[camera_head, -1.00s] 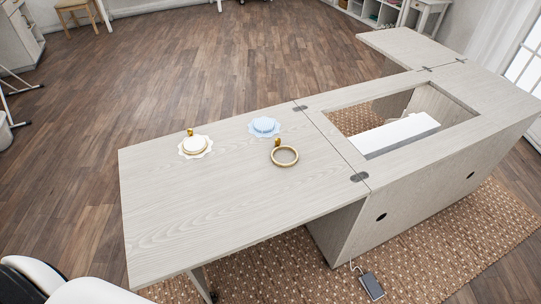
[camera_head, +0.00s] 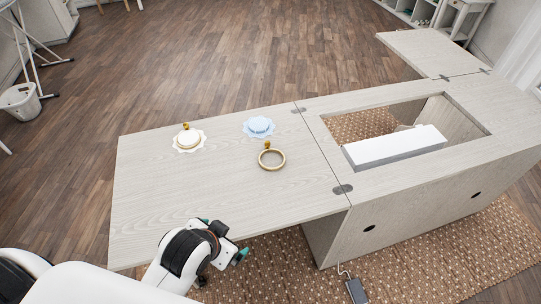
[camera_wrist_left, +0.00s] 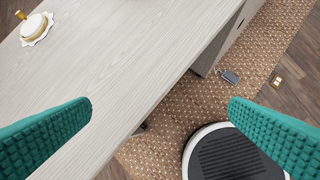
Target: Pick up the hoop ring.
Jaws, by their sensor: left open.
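The hoop ring (camera_head: 271,168), a pale wooden ring with a small brass screw on its far side, lies flat on the tabletop (camera_head: 215,190), near the hinge seam. My left gripper (camera_head: 226,238) is at the table's near edge, to the left of the ring and closer to me, well apart from it. In the left wrist view its green-padded fingers (camera_wrist_left: 160,104) are spread wide with nothing between them. The ring does not show in that view. My right gripper is in neither view.
A white scalloped piece with a wooden rim and brass knob (camera_head: 188,138) lies left of the ring. A blue scalloped piece (camera_head: 259,126) lies just behind it. The cabinet opening with a white machine (camera_head: 395,147) is to the right. The near left tabletop is clear.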

